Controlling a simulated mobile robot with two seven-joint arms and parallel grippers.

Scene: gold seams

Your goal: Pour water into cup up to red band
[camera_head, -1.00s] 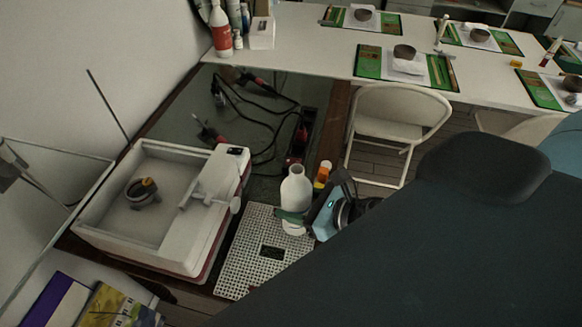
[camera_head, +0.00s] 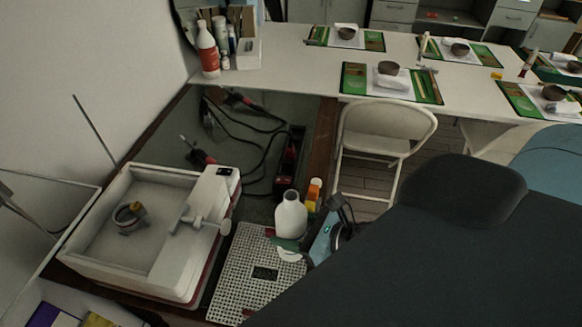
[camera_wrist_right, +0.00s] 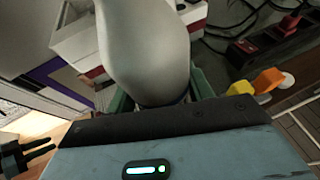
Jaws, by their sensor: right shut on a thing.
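A white bottle (camera_head: 291,217) with a narrow neck stands upright in my right gripper (camera_head: 288,244), at the far right corner of the perforated tray. The green fingers are shut around its lower part. In the right wrist view the bottle (camera_wrist_right: 150,50) fills the upper middle, between the fingers (camera_wrist_right: 163,97). Whether its base touches the tray is unclear. A small grey vessel (camera_head: 130,222) with an orange-yellow part sits in the white basin; I cannot tell if it is the cup. No red band or water can be made out.
The white basin (camera_head: 85,240) has a tap-like arm (camera_head: 200,222) on its right rim. The perforated tray (camera_head: 240,280) is mostly bare. An orange-and-yellow object (camera_head: 313,194) stands just behind the bottle. Cables and a folding chair (camera_head: 385,128) lie beyond.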

